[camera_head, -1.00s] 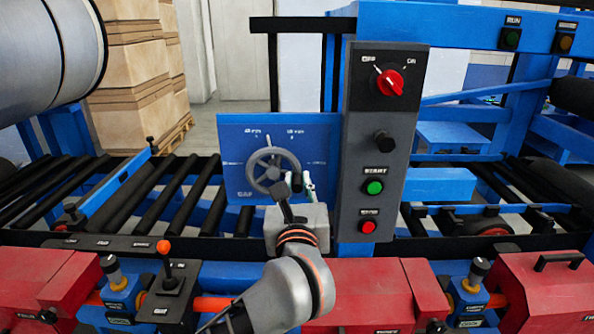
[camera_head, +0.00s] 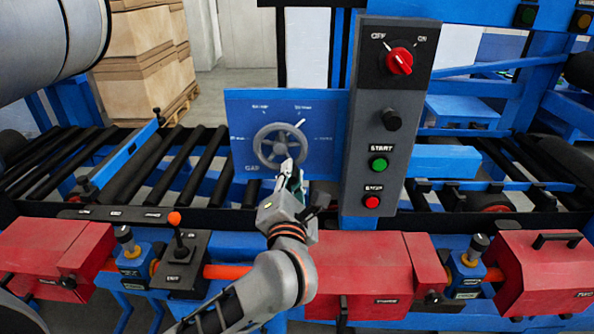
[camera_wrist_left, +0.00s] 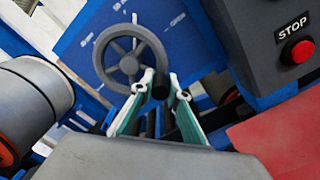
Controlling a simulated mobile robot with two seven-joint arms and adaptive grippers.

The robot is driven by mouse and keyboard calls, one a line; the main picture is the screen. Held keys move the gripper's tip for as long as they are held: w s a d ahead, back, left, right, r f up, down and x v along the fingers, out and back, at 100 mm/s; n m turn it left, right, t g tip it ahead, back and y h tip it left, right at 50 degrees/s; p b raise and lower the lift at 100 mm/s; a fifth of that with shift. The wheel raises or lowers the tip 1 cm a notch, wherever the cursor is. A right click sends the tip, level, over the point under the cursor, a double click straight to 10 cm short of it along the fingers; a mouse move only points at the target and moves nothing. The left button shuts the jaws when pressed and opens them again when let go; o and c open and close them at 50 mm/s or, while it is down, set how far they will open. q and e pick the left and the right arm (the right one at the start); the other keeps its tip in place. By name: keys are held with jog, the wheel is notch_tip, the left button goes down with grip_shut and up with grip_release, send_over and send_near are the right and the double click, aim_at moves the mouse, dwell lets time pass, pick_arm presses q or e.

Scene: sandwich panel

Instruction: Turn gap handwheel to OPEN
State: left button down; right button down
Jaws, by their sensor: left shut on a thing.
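The grey gap handwheel (camera_head: 280,147) is mounted on a blue panel (camera_head: 335,115) with small white labels and tick marks. Its white pointer line is at the upper right of the wheel. The wheel also shows in the left wrist view (camera_wrist_left: 130,63), with its dark handle knob (camera_wrist_left: 161,86) at the lower right. My left gripper (camera_head: 290,174) reaches up to the lower side of the wheel. In the left wrist view its two fingers (camera_wrist_left: 164,88) are on either side of the knob, shut on it. My right gripper is in neither view.
A grey control box (camera_head: 378,135) with a red selector, a green START button and a red button stands close to the right of the wheel. Red housings (camera_head: 365,270) and a lever with an orange knob (camera_head: 174,218) line the front. Black rollers (camera_head: 150,190) lie to the left.

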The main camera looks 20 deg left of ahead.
aim_at(276, 169)
pick_arm(q)
jog(key=shift+s+a+f+m, duration=0.15)
jog(key=shift+a+m, duration=0.45)
jog(key=shift+m, duration=0.8)
jog(key=shift+s+a+f+m, duration=0.15)
jog(key=shift+a+m, duration=0.4)
jog(key=shift+m, duration=0.85)
jog(key=shift+s+a+f+m, duration=0.15)
jog(key=shift+a+m, duration=0.45)
jog(key=shift+m, duration=0.8)
jog(key=shift+r, duration=0.15)
jog(key=c, duration=2)
grip_release()
jog(key=shift+a, duration=0.1)
jog(key=shift+o, duration=0.2)
